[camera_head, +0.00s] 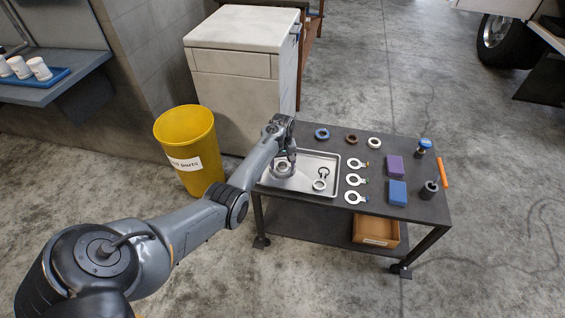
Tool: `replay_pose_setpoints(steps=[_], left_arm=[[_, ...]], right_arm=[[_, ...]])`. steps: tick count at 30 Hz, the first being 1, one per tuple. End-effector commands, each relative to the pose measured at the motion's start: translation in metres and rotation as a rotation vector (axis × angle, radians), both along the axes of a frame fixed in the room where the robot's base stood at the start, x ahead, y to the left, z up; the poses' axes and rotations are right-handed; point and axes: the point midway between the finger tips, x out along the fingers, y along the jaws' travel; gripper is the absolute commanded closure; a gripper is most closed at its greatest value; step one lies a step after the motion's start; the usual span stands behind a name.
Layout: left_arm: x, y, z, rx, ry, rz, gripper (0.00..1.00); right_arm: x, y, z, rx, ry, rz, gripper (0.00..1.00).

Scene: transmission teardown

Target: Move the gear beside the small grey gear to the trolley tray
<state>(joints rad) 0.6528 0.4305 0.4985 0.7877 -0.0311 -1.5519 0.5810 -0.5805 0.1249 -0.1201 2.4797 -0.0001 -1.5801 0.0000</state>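The metal trolley tray (331,160) lies on the left part of the dark trolley top. A grey gear-like ring (282,172) is at the tray's left side, lying on or just above its floor. A smaller pale ring (319,185) and a thin dark open ring (324,172) lie to its right in the tray. My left gripper (291,156) points down over the tray's left part, right at the grey gear-like ring and partly covering it. Its fingers are too small to tell whether they are open or touching the ring. My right gripper is out of view.
On the trolley top (425,208) are blue (322,134), brown (352,139) and white (374,142) rings, pale ring-ended parts (357,180), purple (394,166) and blue (397,192) blocks, bottles (429,189) and an orange stick (442,172). A yellow bin (187,135) stands left.

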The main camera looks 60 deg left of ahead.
Motion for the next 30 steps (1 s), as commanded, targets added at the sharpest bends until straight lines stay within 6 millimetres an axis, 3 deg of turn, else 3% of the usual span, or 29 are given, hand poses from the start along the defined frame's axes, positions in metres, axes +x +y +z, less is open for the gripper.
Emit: replay_pose_setpoints(steps=[11, 30], left_arm=[[0.0, 0.0, 0.004, 0.001, 0.0, 0.0, 0.22], [0.0, 0.0, 0.104, 0.001, 0.0, 0.0, 0.22]], right_arm=[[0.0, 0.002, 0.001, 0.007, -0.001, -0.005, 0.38], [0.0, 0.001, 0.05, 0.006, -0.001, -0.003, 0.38]])
